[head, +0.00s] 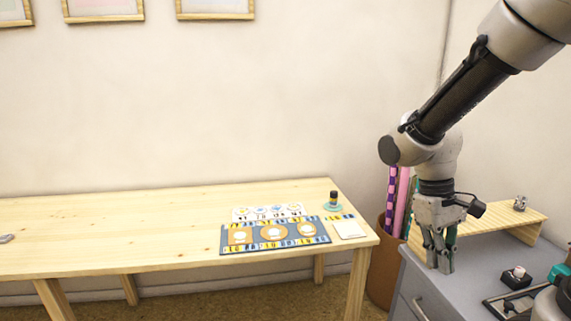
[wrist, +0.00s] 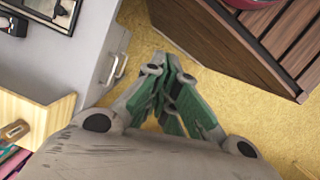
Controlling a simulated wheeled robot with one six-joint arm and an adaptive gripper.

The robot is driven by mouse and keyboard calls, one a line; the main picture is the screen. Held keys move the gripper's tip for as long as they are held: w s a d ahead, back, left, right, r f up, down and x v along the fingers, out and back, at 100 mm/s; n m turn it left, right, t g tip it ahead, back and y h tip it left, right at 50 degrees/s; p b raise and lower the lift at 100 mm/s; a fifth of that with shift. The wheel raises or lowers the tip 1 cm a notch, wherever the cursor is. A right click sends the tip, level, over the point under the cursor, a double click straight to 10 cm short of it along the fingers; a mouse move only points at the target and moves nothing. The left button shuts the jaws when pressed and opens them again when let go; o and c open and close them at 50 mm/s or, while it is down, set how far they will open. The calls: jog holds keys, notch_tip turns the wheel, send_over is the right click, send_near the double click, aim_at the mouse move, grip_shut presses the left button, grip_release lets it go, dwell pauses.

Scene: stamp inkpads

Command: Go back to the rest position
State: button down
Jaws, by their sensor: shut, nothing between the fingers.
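My gripper (head: 439,262) hangs pointing down at the right in the head view, in front of the grey cabinet (head: 482,262). Its fingers are shut with nothing between them. In the wrist view the gripper (wrist: 172,82) shows green inner pads, fingertips together, over the yellow-brown floor. The stamp (head: 333,196) stands upright on a round teal pad at the right end of the wooden table (head: 130,215), well apart from my gripper.
A blue patterned mat (head: 227,239) with round inkpads and a white square pad (head: 349,229) lie on the table. A brown bin (head: 382,275) with rolls stands between table and cabinet. The cabinet top holds a small wooden shelf (head: 497,219) and a black stamp item (head: 516,278).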

jog(key=s+d+r+m+t, duration=0.2)
jog(key=r+t, duration=0.1)
jog(key=r, duration=0.3)
jog(key=s+d+r+m+t+y, duration=0.1)
jog(key=s+d+r+t, duration=0.2)
jog(key=r, duration=0.3)
jog(key=shift+s+r+m+t+y, duration=0.3)
jog(key=shift+m+t, duration=0.1)
jog(key=shift+t, duration=0.2)
